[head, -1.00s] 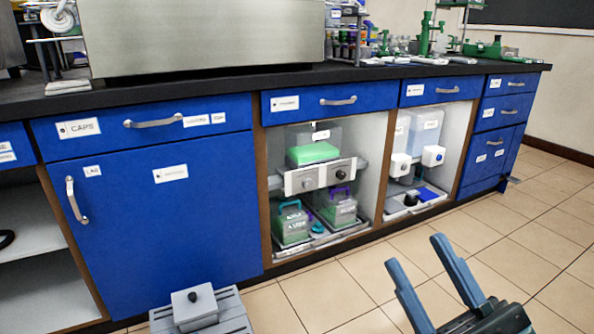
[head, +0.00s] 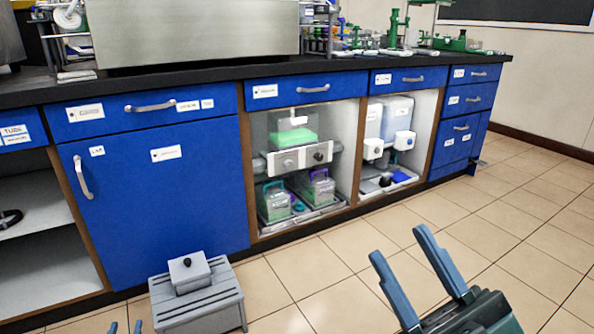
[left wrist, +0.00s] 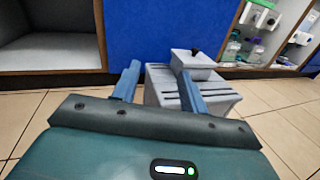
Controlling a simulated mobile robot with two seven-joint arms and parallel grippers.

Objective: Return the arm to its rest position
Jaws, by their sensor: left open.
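My left gripper (head: 125,327) just shows its two blue fingertips at the bottom left edge of the head view, left of a grey slatted stand. In the left wrist view it is open and empty (left wrist: 159,70), with the stand (left wrist: 159,93) beyond its fingers. My right gripper (head: 398,243) is at the lower right of the head view, its two blue fingers spread with nothing between them, over the tiled floor. The rest of my left arm is hidden in the head view.
A small lidded grey box (head: 189,275) with a black knob sits on the slatted stand (head: 225,302). Blue cabinets (head: 160,205) run under a dark counter (head: 370,72). An open bay holds bioreactor gear with green contents (head: 290,136). The floor (head: 310,285) to the right is clear.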

